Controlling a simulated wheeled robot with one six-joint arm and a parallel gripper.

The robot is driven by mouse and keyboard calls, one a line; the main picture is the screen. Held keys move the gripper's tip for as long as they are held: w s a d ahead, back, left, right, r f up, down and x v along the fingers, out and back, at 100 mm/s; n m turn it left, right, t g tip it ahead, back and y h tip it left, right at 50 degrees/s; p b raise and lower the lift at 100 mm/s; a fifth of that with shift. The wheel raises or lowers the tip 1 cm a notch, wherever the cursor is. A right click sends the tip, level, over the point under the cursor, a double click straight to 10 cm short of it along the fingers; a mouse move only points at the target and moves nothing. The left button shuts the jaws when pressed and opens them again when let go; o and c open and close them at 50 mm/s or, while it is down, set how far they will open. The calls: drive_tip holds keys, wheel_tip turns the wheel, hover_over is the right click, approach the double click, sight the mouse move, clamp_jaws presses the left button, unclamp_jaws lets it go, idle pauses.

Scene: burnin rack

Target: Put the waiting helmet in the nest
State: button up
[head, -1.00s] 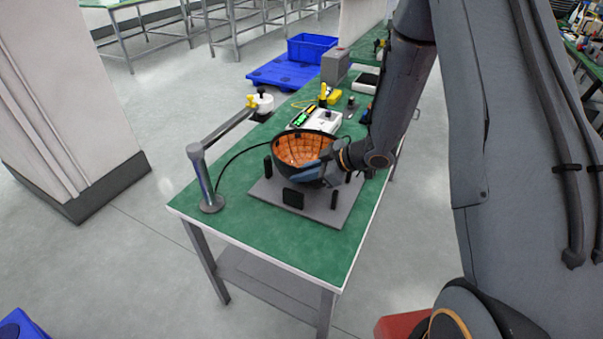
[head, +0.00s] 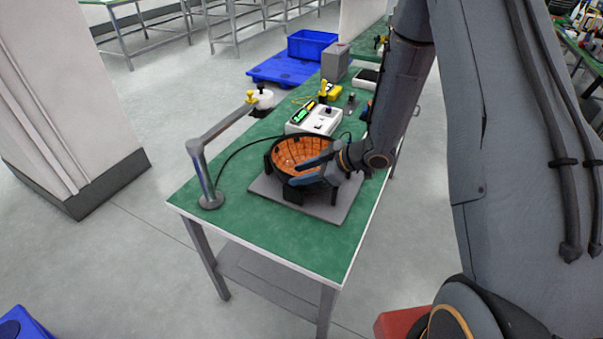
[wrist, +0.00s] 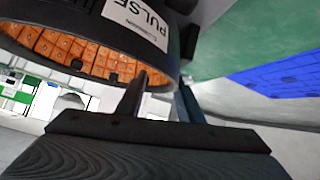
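The helmet (head: 288,152) is a black bowl, opening up, with orange padding inside. In the head view it sits low among the dark posts of the nest, on a grey base plate (head: 335,208); I cannot tell whether it is fully seated. In the wrist view the helmet (wrist: 85,58) fills the upper left, with a "PULSE" label on its outer wall. My gripper (head: 304,173) reaches in from the right at the rim. Its fingers (wrist: 162,82) are spread, one by the orange inside and one by the outer wall. My fingers hide part of the right rim.
A white box with a green display (head: 312,120) stands just behind the nest. A grey post with a slanted arm (head: 205,180) stands at the left, with a dark cable. Yellow tools and a grey box (head: 335,62) are farther back. The front left tabletop (head: 245,225) is clear.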

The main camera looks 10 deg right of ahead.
drive_tip(key=shift+r, duration=0.2)
drive_tip(key=s+d+r+m+t+h+b, duration=0.1)
drive_tip(key=s+d+r+m+h, duration=0.1)
drive_tip(key=d+r+m+h, duration=0.35)
drive_tip(key=s+d+r+m+t+h+b, duration=0.1)
drive_tip(key=s+d+r+m+h, duration=0.15)
drive_tip(key=d+r, duration=0.55)
drive_tip(key=s+a+f+m+g+h, duration=0.1)
drive_tip(key=s+m+g, duration=0.4)
drive_tip(key=s, duration=1.1)
drive_tip(key=shift+s+a+f+m+g, duration=0.25)
drive_tip(key=shift+a+f+m, duration=0.2)
drive_tip(key=shift+m, duration=0.25)
